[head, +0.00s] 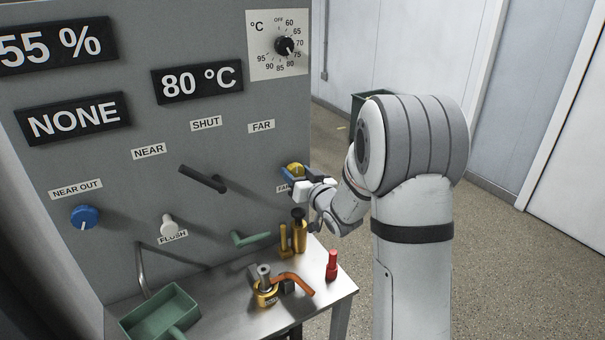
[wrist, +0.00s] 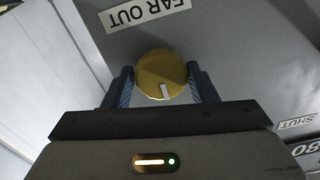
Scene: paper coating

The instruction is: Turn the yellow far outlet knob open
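The yellow far outlet knob (wrist: 160,72) sits on the grey panel beside the label FAR OUT (wrist: 147,8), which appears upside down in the wrist view. A white pointer mark shows on the knob's face. My gripper (wrist: 161,84) has one finger on each side of the knob, close against its rim. Whether both fingers press on it is hard to tell, but they appear to touch it. In the head view the knob (head: 294,169) shows at the panel's right edge, partly hidden by my gripper (head: 290,178).
A blue near outlet knob (head: 85,216), a white flush knob (head: 169,225) and a black lever (head: 203,179) are on the panel. Below, a metal table (head: 225,315) holds a green scoop (head: 160,313), brass parts, an orange-handled tool (head: 296,281) and a red item (head: 332,265).

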